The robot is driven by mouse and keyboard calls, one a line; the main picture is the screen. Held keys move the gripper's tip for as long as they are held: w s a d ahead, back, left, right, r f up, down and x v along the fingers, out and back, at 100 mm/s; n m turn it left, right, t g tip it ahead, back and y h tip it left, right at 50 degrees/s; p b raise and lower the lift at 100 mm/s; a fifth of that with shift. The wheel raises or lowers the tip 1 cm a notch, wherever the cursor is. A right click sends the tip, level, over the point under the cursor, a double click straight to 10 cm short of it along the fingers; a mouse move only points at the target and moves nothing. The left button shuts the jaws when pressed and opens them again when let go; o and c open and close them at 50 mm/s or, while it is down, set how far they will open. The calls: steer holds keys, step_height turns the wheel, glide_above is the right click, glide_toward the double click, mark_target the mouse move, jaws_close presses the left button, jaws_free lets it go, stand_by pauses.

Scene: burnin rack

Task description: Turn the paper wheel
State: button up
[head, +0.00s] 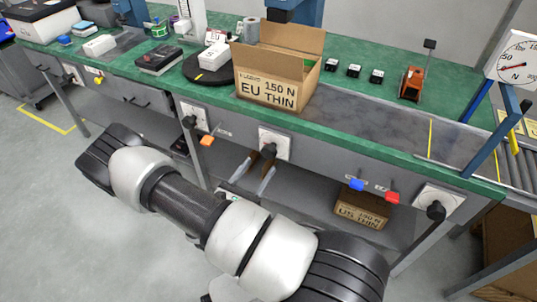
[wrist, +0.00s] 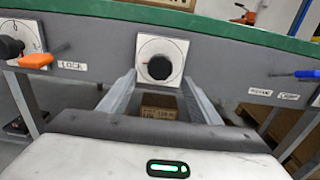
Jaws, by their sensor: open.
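A round black knob on a white square plate (wrist: 160,62) is on the bench's grey front panel, straight ahead in the wrist view. In the head view it is the middle knob (head: 268,150). Its plate marks are too small to read, so I cannot tell whether it is the paper wheel. My gripper (wrist: 158,84) is open and empty, its two grey fingers pointing at this knob from just below, apart from it. The fingers also show in the head view (head: 257,174). Similar knobs sit at left (head: 195,118) and right (head: 437,209).
An orange lever (head: 207,140) marked LOCK is left of the middle knob. A blue lever (head: 356,184) and a red lever (head: 392,197) are to its right. An open carton (head: 268,92) stands on the green bench above. A box (head: 361,215) lies on the shelf below.

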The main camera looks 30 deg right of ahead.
mark_target(267, 155)
steer(key=b+x, duration=0.1)
steer(key=x, duration=0.7)
steer(key=shift+w, duration=0.1)
steer(key=shift+c, duration=0.2)
steer(key=c, duration=1)
steer(key=shift+m, duration=0.3)
